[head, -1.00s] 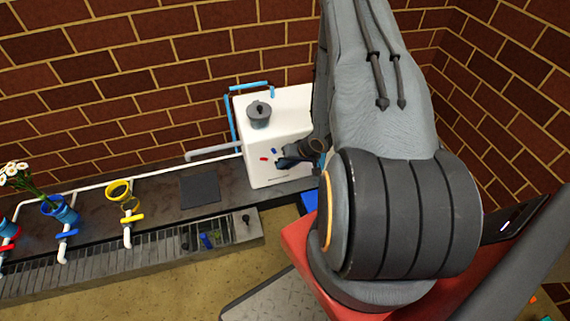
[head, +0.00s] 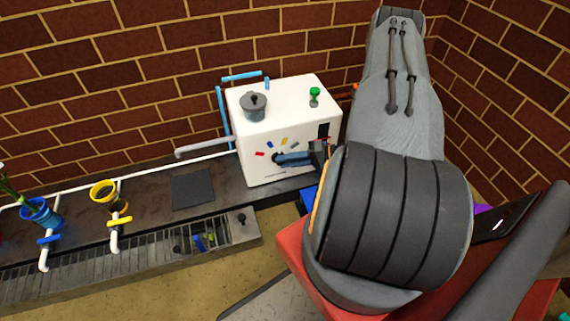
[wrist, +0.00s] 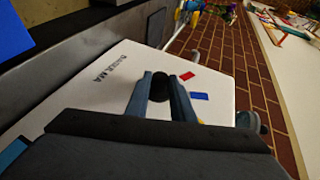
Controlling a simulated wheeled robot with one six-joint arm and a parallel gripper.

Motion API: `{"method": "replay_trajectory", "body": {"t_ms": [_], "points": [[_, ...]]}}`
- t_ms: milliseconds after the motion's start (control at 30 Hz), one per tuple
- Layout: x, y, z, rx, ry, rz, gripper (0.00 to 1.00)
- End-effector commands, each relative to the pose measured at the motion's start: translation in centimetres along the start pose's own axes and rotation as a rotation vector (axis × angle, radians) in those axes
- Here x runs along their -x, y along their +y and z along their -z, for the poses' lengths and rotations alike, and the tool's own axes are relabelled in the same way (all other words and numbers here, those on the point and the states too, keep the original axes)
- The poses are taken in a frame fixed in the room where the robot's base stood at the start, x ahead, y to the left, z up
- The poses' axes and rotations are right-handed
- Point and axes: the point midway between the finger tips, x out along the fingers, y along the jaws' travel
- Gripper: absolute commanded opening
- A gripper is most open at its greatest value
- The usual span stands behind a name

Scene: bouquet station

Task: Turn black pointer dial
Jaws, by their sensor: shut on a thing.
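The white box (head: 262,135) stands on the counter against the brick wall. Its front carries the black pointer dial (head: 275,158) inside an arc of coloured marks, with red, blue and yellow among them. My gripper (head: 284,159) reaches the front from the right, its fingers at the dial. In the wrist view, the two blue-grey fingers (wrist: 160,88) are shut on the dial (wrist: 158,87), one on each side. The red mark (wrist: 187,76) and blue mark (wrist: 199,96) lie just beside them. The pointer's exact direction is hidden between the fingers.
A grey lidded pot (head: 253,106) and a green knob (head: 314,95) are on the box top. Blue pipes run behind it. A dark mat (head: 193,188), a yellow ring cup (head: 103,192) and a blue cup (head: 41,212) are to the left. A drain grate runs along the front.

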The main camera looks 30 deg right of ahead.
Motion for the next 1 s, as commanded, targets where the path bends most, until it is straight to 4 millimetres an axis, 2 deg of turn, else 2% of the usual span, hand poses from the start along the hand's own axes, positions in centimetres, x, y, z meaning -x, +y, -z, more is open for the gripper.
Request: {"method": "replay_trajectory", "body": {"t_ms": [33,333,867,900,1000], "points": [[-0.09,0.57,0.22,-0.01,0.005,0.023,0.0],[-0.09,0.6,0.24,-0.052,0.005,0.128,0.0],[-0.09,0.45,0.3,-0.061,0.006,0.152,0.0],[-0.1,0.44,0.31,-0.061,0.006,0.152,0.23],[-0.09,0.43,0.27,-0.061,0.005,0.152,0.4]]}}
